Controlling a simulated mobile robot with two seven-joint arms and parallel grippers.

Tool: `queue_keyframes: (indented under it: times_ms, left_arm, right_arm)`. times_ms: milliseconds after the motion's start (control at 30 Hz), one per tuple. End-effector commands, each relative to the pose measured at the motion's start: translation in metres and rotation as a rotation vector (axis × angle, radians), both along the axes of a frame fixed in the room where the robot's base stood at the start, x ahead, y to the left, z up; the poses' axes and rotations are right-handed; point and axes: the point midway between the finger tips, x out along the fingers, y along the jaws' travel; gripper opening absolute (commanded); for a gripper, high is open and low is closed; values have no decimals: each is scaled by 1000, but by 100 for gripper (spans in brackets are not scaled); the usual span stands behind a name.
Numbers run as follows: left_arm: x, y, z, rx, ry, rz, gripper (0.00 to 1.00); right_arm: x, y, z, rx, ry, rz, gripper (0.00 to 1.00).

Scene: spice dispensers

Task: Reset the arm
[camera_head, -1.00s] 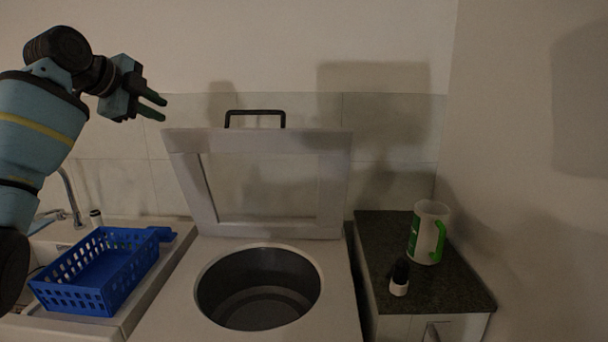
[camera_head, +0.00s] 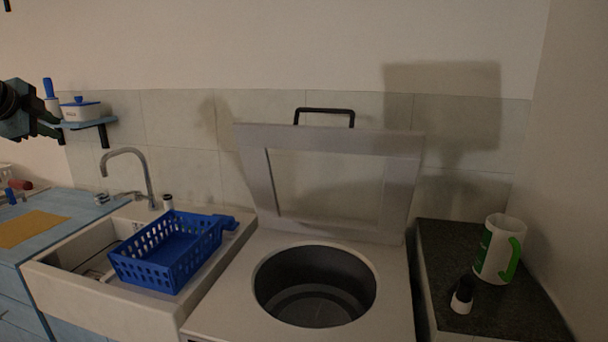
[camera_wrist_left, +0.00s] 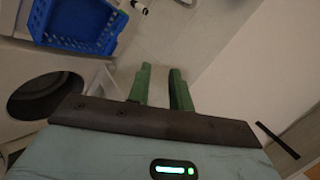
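My left gripper (camera_head: 48,124) is at the far left edge of the head view, in front of the wall shelf. In the left wrist view its two green fingers (camera_wrist_left: 160,88) stand apart with nothing between them. My right gripper is in neither view. The cooker (camera_head: 232,296) has its lid (camera_head: 330,137) raised, and its round pot opening (camera_head: 315,285) looks empty. The left gripper is apart from the cooker.
A blue basket (camera_head: 170,250) sits over the white sink (camera_head: 100,305), near the faucet (camera_head: 146,172). A green-and-white mug (camera_head: 492,248) and a small dark-capped bottle (camera_head: 462,296) stand on the dark counter (camera_head: 437,262). A shelf (camera_head: 92,123) holds a white pot (camera_head: 80,112).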

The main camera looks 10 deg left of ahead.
Motion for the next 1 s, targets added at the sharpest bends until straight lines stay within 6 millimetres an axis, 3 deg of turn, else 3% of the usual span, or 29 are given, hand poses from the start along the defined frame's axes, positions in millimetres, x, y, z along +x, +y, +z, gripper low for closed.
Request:
queue_keyframes:
  times_ms: [267,533,767,1000]
  left_arm:
    - [25,-3,-78,35,54,95,21]
    - [39,-16,-191,90,92,181,21]
    - [29,-37,-291,125,103,201,21]
    - [-4,-72,-391,127,111,172,21]
  right_arm:
    - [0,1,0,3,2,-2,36]
    - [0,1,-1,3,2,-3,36]
    - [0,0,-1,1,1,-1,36]
    - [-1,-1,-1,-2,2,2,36]
